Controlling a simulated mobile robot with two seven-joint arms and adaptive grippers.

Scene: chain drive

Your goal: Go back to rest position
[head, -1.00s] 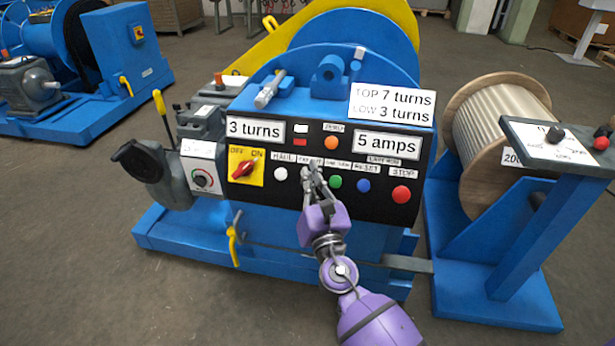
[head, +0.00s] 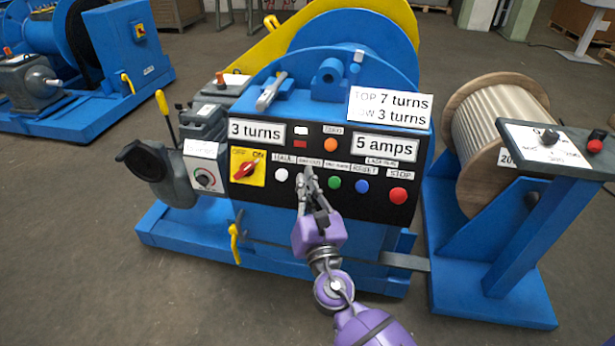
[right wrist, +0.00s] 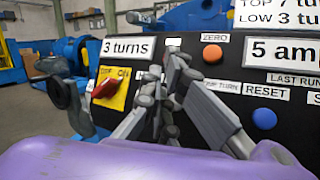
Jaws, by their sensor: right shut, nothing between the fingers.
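My right gripper (head: 308,182) is shut and empty in front of the black control panel (head: 288,203) of the blue machine. In the head view its fingertips lie over the row of buttons, between the white button (head: 281,175) and the green button (head: 334,182). In the right wrist view the shut fingers (right wrist: 174,62) stand before the panel, left of the orange button (right wrist: 212,53). I cannot tell whether the fingertips touch the panel. My left gripper is not in view.
A red switch on a yellow plate (head: 247,167) and a red stop button (head: 398,196) are on the panel. A cable reel (head: 503,120) and a grey-topped control stand (head: 560,150) are at the right. Another blue machine (head: 100,70) stands back left. Floor at front left is clear.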

